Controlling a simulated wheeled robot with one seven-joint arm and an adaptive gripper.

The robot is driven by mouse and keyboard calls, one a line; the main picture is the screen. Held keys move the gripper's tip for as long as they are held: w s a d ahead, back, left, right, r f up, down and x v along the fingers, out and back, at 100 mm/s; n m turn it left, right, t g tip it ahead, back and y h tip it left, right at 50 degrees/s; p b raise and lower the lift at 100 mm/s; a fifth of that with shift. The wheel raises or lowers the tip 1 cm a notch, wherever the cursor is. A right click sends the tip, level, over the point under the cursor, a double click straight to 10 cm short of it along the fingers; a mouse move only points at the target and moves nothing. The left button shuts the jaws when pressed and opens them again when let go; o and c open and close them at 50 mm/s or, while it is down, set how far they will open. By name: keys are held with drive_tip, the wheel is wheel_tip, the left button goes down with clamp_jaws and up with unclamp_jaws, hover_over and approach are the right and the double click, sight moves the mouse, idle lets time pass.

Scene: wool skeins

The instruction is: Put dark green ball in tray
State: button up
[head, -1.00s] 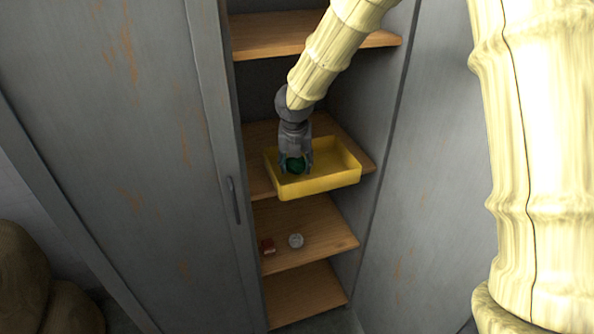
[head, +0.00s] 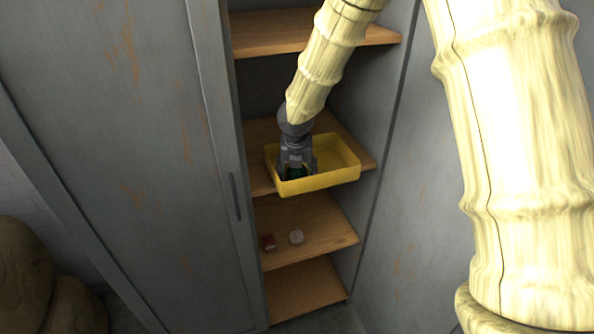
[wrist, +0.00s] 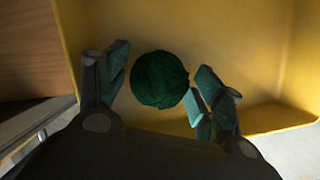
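The dark green ball of wool (wrist: 159,80) lies inside the yellow tray (head: 338,180), towards its left end. In the head view the ball (head: 296,173) is mostly hidden by my gripper (head: 297,174), which reaches down into the tray. In the wrist view my gripper (wrist: 157,85) is open, with one finger on each side of the ball. A gap shows on the left side; the right finger is very close to the ball, and I cannot tell if it touches.
The tray stands on a wooden shelf (head: 258,131) in a grey cabinet. Another shelf (head: 290,35) is above, and the cabinet walls are close on both sides.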

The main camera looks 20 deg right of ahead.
drive_tip(key=shift+r, duration=0.15)
drive_tip(key=b+v, duration=0.1)
drive_tip(key=v, duration=1.1)
drive_tip(key=shift+b, duration=0.4)
